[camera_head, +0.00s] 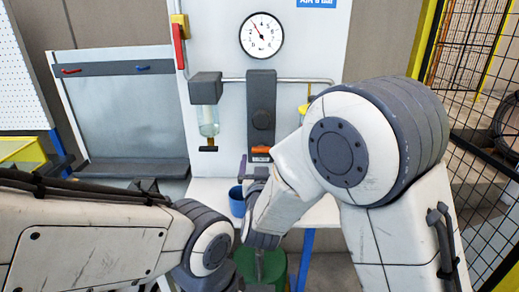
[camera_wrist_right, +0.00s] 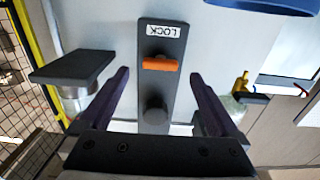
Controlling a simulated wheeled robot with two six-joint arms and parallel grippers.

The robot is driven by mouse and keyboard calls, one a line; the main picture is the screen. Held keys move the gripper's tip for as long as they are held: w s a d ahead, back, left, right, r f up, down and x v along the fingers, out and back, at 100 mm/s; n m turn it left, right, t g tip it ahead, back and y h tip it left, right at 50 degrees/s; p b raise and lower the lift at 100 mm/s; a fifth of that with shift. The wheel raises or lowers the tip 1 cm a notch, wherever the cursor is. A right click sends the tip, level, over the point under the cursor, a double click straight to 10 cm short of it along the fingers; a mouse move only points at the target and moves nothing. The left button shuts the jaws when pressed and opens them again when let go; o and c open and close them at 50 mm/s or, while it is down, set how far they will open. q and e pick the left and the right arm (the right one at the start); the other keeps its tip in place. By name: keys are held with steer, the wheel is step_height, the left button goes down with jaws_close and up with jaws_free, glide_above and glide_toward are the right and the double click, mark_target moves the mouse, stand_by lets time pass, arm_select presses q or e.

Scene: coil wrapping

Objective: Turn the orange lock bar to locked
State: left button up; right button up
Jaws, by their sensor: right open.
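The orange lock bar (camera_head: 260,150) lies crosswise on the dark upright panel (camera_head: 262,100), below a round knob and just above a small label. In the right wrist view the picture is upside down; the orange bar (camera_wrist_right: 160,64) is horizontal, between the round knob (camera_wrist_right: 154,112) and the white LOCK label (camera_wrist_right: 163,30). My right gripper (camera_wrist_right: 160,76) is open and empty, its purple fingers on either side of the bar with gaps. In the head view my right forearm and wrist hide most of that gripper. My left arm shows at lower left, but its gripper does not show.
A pressure gauge (camera_head: 262,35) is above the panel. A filter bowl (camera_head: 208,119) hangs left of it, and a grey pipe (camera_head: 290,80) runs across. A blue cup (camera_head: 237,203) stands on the white shelf below. Wire fencing (camera_head: 485,130) is at the right.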

mark_target(261, 151)
steer(key=shift+w+p, duration=0.55)
steer(key=shift+w, duration=1.85)
steer(key=c, duration=1.4)
steer(key=shift+o, duration=0.2)
steer(key=shift+f+m+b, duration=0.15)
steer(key=shift+m+b, duration=0.25)
steer(key=shift+b, duration=0.3)
steer(key=shift+m+b, duration=8.6)
steer(key=shift+b, duration=1.95)
